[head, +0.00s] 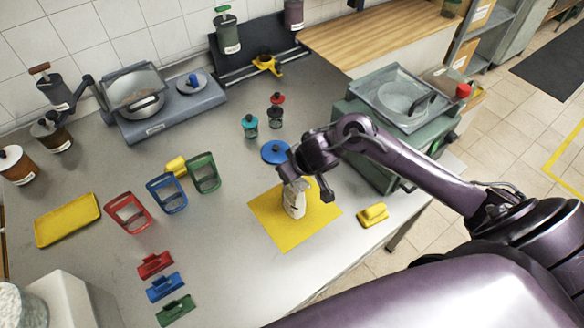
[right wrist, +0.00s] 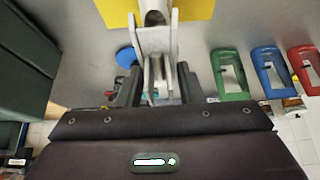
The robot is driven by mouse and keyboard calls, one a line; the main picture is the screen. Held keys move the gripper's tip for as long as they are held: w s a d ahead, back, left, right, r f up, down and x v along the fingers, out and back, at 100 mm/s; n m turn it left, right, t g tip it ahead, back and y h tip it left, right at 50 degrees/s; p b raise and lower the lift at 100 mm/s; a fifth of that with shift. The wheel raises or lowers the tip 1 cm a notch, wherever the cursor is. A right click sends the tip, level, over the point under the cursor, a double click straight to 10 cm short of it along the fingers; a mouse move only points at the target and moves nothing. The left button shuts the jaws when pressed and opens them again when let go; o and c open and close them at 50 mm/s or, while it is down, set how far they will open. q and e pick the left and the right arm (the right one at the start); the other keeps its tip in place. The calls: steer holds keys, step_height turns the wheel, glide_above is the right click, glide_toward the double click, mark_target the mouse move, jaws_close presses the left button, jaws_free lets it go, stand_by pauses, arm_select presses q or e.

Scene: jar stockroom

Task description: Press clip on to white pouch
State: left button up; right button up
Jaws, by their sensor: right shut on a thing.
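The white pouch (head: 293,203) stands upright on a yellow mat (head: 271,229) in the head view. My right gripper (head: 306,187) is right above the pouch's top. In the right wrist view my right gripper (right wrist: 158,90) is shut on a narrow whitish-grey piece (right wrist: 157,72), which looks like a clip. The piece sits at or against the pouch's top; I cannot tell how far it is seated. The fingers hide part of it. Red (head: 155,264), blue (head: 163,287) and green (head: 175,310) clips lie at the front left. My left gripper is not in view.
Red (head: 116,222), blue (head: 154,204) and green (head: 193,188) frames stand left of the mat. A blue disc (head: 275,151) lies behind it. A yellow block (head: 373,214) lies to its right, near the table edge. A green machine (head: 364,165) stands at the right.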

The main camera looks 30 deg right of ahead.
stand_by(0.8)
steer(key=shift+f, duration=1)
stand_by(1.1)
steer(key=o, duration=1)
steer(key=shift+o, duration=0.6)
steer(key=o, duration=0.4)
steer(key=shift+r, duration=0.15)
